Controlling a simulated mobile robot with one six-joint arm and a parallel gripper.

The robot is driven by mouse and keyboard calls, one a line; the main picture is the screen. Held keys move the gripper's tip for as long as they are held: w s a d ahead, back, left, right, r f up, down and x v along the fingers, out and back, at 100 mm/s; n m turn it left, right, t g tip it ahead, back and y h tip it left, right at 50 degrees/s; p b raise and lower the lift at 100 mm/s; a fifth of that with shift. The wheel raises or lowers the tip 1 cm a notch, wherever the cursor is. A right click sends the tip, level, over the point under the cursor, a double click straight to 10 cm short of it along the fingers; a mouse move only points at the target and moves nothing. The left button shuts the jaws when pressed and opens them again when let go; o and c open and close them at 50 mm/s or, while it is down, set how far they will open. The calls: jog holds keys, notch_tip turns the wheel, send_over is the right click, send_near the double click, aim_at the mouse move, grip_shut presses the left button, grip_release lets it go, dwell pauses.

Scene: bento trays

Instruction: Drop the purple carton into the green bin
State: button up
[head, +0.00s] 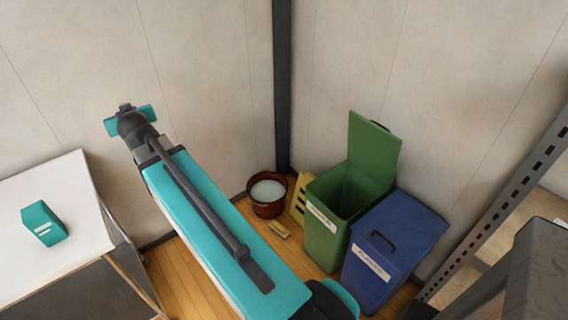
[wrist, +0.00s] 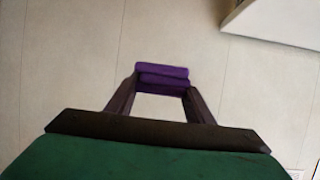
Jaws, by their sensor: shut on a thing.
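The purple carton (wrist: 162,71) is between the fingertips of my gripper (wrist: 162,86) in the wrist view, with pale wall behind it. My gripper is shut on it. In the head view my gripper is at the upper left, raised in front of the wall, and my arm hides most of it and the carton. The green bin (head: 322,236) stands on the floor right of centre in the head view, with its lid (head: 373,150) open and leaning up. My gripper is well to the left of the bin, not over it. The bin's inside is dark.
A blue bin (head: 398,238) with a shut lid stands right of the green bin. A brown bucket (head: 267,208) and yellow items (head: 299,197) are to its left. A teal carton (head: 43,223) lies on a white-topped table (head: 75,180) at left. Metal shelving (head: 500,205) rises at right.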

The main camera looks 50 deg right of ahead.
jog(key=s+d+f+m+g+h+b, duration=0.25)
jog(key=s+d+f+b, duration=0.35)
jog(key=d, duration=0.6)
jog(key=s+d+f+m+g+h+b, duration=0.25)
jog(key=s+d+f, duration=0.4)
jog(key=d, duration=0.65)
jog(key=s+d+f+m+g+h+b, duration=0.15)
jog(key=s+d+f+m+b, duration=0.35)
jog(key=d+f, duration=0.55)
jog(key=s+d+f+m+g+b, duration=0.2)
jog(key=s+d+f+b, duration=0.3)
jog(key=s+d, duration=0.3)
jog(key=s+d+f+m+g+h+b, duration=0.1)
jog(key=s+d+f+g+b, duration=0.3)
jog(key=s+d, duration=0.5)
jog(key=s+d+f+m+g+h+b, duration=0.1)
jog(key=s+d+f+m+g+b, duration=0.2)
jog(key=s, duration=1.2)
jog(key=d+f+b, duration=0.2)
jog(key=d+f, duration=0.2)
jog(key=d, duration=0.2)
jog(key=shift+s+d+f+m+b, duration=0.15)
jog(key=shift+s+f+m+b, duration=0.1)
jog(key=shift+m+b, duration=0.1)
jog(key=shift+w+f+h, duration=0.1)
jog(key=shift+h, duration=0.15)
jog(key=shift+f+b, duration=0.45)
jog(key=shift+f, duration=2.45)
